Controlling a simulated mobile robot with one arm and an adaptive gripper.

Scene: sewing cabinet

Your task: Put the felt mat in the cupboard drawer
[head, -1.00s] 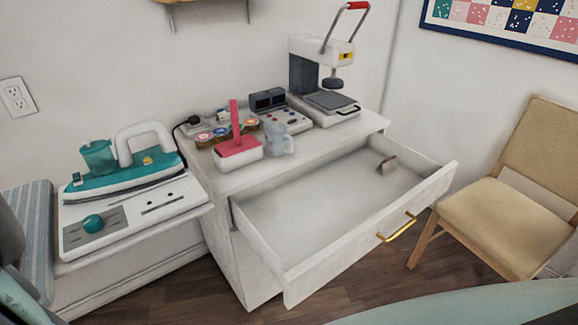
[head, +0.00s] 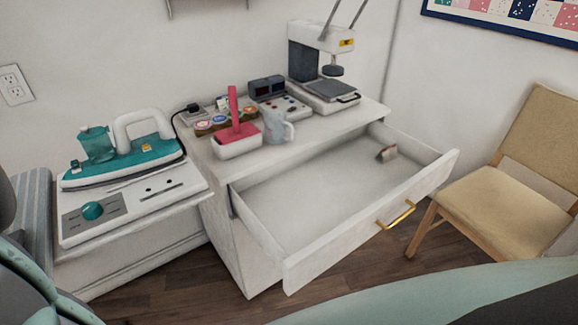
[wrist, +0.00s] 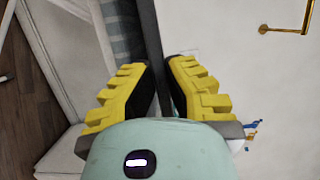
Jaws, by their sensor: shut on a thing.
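The cupboard drawer (head: 372,238) is pulled wide open in the head view, with a brass handle on its front. Its pale floor is mostly bare, with one small grey and reddish item (head: 386,153) near its far right side. In the wrist view my gripper (wrist: 161,66) has its yellow fingers close together on a thin dark grey strip (wrist: 150,30). The strip looks like the felt mat seen edge-on; most of it is out of view. My gripper does not show in the head view.
The cupboard top (head: 330,132) holds a press (head: 322,62), a jug (head: 277,127), a pink-handled tool in a white holder (head: 236,142) and small jars. An iron (head: 120,160) stands on the left. A chair (head: 510,200) stands close to the drawer's right side.

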